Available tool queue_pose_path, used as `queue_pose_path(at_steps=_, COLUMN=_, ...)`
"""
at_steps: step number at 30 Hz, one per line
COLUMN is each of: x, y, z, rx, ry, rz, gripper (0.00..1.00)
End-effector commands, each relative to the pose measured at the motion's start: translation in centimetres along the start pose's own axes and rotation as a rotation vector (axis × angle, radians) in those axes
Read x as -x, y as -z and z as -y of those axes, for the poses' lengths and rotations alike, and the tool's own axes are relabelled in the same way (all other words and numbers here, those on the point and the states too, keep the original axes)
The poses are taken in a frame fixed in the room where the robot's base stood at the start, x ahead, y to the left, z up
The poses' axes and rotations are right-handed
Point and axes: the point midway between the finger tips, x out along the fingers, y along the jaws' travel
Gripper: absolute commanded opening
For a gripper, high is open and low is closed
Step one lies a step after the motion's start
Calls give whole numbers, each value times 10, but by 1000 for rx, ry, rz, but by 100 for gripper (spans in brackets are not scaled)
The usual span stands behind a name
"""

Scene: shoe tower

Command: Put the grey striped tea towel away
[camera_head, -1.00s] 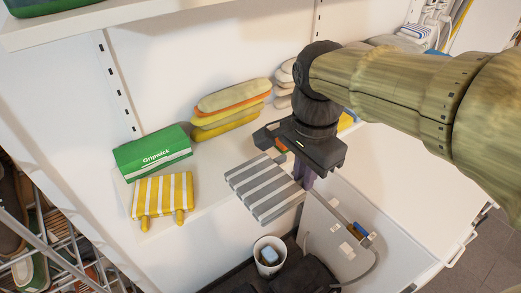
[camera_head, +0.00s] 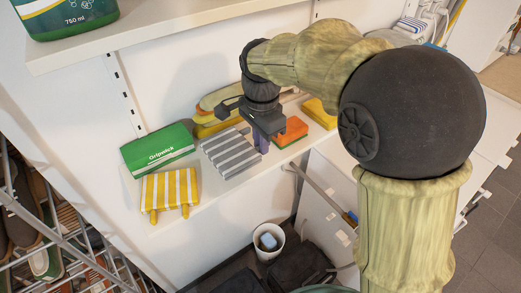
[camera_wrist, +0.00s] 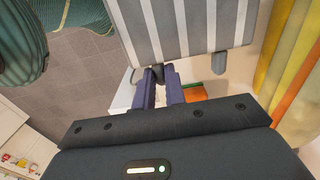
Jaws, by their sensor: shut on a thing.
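The grey and white striped tea towel (camera_head: 230,152) is folded flat and held by my gripper (camera_head: 262,140) at its right edge. In the head view it is over the shelf, right of the green box and above and right of the yellow striped towel; I cannot tell whether it touches the shelf. In the wrist view the towel (camera_wrist: 185,25) fills the top middle, and my gripper's fingers (camera_wrist: 160,85) meet its near edge. The spot under the towel is hidden.
The white shelf (camera_head: 215,198) carries a green box (camera_head: 157,150), a yellow striped towel (camera_head: 169,192), an orange sponge block (camera_head: 290,131) and stacked cloths (camera_head: 213,99) partly behind my gripper. A white bin (camera_head: 268,241) stands below. An upper shelf (camera_head: 180,28) overhangs at the back.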

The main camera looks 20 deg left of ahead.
Motion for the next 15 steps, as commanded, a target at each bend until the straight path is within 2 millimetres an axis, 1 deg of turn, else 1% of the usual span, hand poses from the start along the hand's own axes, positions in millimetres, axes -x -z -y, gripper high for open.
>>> queue_pose_path(at_steps=3, x=-7, y=0, z=0, rx=0, ry=0, rz=0, gripper=0)
queue_pose_path(at_steps=12, x=-9, y=0, z=0, rx=0, ry=1, rz=0, gripper=0)
queue_pose_path(at_steps=15, x=-16, y=0, z=0, rx=0, ry=-1, rz=0, gripper=0)
